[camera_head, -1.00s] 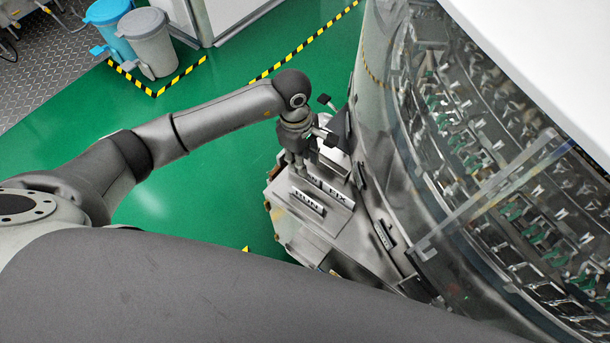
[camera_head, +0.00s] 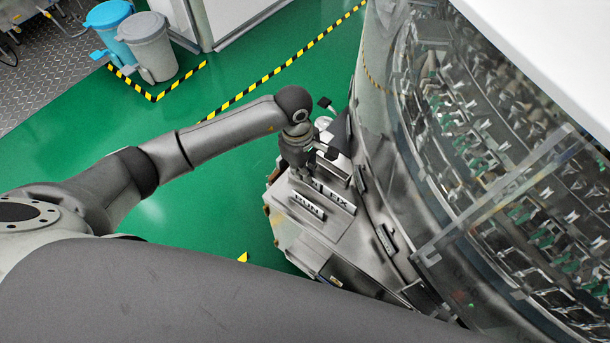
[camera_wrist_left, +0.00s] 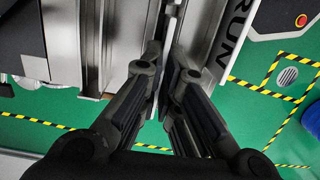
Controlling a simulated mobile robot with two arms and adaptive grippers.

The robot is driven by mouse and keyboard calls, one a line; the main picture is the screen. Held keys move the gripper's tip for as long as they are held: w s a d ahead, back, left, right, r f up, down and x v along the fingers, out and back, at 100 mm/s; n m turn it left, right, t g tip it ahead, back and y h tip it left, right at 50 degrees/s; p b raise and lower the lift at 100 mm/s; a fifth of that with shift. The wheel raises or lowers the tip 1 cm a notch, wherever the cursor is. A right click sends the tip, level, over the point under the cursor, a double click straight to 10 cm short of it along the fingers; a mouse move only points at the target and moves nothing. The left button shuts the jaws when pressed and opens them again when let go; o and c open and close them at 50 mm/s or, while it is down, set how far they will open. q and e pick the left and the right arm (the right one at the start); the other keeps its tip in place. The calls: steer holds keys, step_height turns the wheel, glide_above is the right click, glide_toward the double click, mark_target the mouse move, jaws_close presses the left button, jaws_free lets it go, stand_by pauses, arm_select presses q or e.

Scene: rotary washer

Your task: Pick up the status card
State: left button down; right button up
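My left gripper (camera_head: 304,172) points down at the sloped metal panel beside the washer. The RUN card (camera_wrist_left: 236,30) is just to the right of the fingers. My right gripper is not in view.
The large round glass-walled washer (camera_head: 480,170) stands close on the right. A metal station (camera_head: 320,255) sits under the cards. The green floor (camera_head: 225,185) to the left is free, with bins (camera_head: 150,45) at the back.

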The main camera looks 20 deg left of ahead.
arm_select(q)
steer(key=shift+r, duration=0.15)
steer(key=shift+r+p, duration=0.55)
steer(key=shift+r, duration=0.1)
step_height(320, 180, up, 2)
steer(key=shift+r+p, duration=0.15)
steer(key=shift+p, duration=0.65)
steer(key=s+a+r+p, duration=0.5)
steer(key=s+r+p, duration=0.35)
steer(key=s, duration=0.45)
step_height(320, 180, up, 8)
steer(key=p, duration=0.2)
steer(key=shift+a+f+p, duration=0.15)
steer(key=shift+a+p, duration=0.1)
steer(key=shift+p, duration=0.15)
